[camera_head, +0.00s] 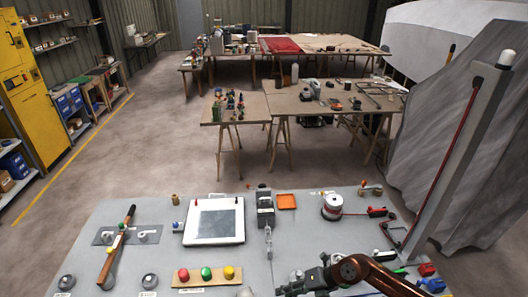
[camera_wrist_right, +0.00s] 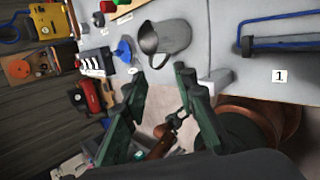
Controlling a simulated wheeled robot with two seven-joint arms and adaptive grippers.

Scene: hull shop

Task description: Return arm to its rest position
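My right arm (camera_head: 370,273), copper-brown and dark, comes in from the bottom right in the head view. Its dark gripper (camera_head: 300,285) is over the front part of the grey bench and points left. In the right wrist view the two green fingers of the right gripper (camera_wrist_right: 160,75) stand well apart with nothing gripped between them. A grey metal mug (camera_wrist_right: 170,42) is just beyond the fingertips, apart from them as far as I can tell. My left arm and gripper show in neither view.
The grey bench (camera_head: 310,240) holds a button board (camera_head: 207,276), a white-framed panel (camera_head: 214,221), an orange tray (camera_head: 287,201) and a cable spool (camera_head: 332,206). A tall grey post (camera_head: 452,155) rises at the right.

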